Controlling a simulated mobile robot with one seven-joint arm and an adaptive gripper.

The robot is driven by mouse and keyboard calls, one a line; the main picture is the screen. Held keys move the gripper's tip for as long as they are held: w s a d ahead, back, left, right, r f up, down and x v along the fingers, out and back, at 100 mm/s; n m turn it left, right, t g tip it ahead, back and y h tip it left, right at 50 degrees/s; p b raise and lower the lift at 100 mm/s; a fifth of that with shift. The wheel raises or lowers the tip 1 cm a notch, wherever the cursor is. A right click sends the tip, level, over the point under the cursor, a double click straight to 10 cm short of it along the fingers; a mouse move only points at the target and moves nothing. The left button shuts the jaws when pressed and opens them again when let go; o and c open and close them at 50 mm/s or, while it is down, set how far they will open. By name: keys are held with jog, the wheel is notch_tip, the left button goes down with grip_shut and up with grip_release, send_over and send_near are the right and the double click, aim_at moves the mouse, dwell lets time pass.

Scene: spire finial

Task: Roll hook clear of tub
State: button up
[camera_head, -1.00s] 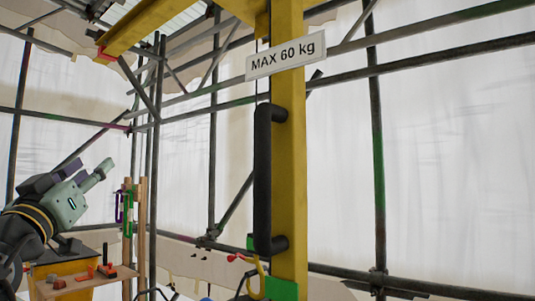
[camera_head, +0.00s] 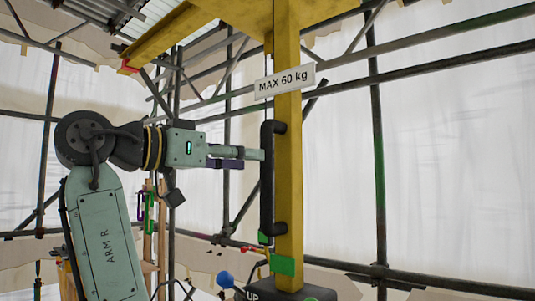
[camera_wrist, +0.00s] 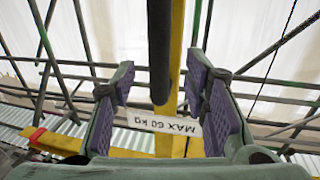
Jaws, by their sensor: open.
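A black upright handle (camera_head: 267,180) is fixed to the side of the yellow post (camera_head: 290,180), below the "MAX 60 kg" sign (camera_head: 285,82). My gripper (camera_head: 250,155) is open and points right at the handle's upper half. In the wrist view, the handle (camera_wrist: 164,45) lies between the two spread purple-padded fingers of my gripper (camera_wrist: 163,85), with clear space on both sides. I cannot make out the tub.
A yellow overhead beam (camera_head: 165,38) runs to the upper left. Scaffold poles (camera_head: 378,150) and pale sheeting stand behind. A control box marked "UP" (camera_head: 305,294) and a blue knob (camera_head: 224,279) are at the bottom. A wooden rack (camera_head: 155,240) stands behind my arm.

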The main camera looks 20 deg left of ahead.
aim_at(266, 158)
jog(key=p+x, duration=0.1)
jog(key=x, duration=0.5)
jog(key=shift+s, duration=0.1)
jog(key=shift+c, duration=0.2)
grip_shut()
dwell(0.5)
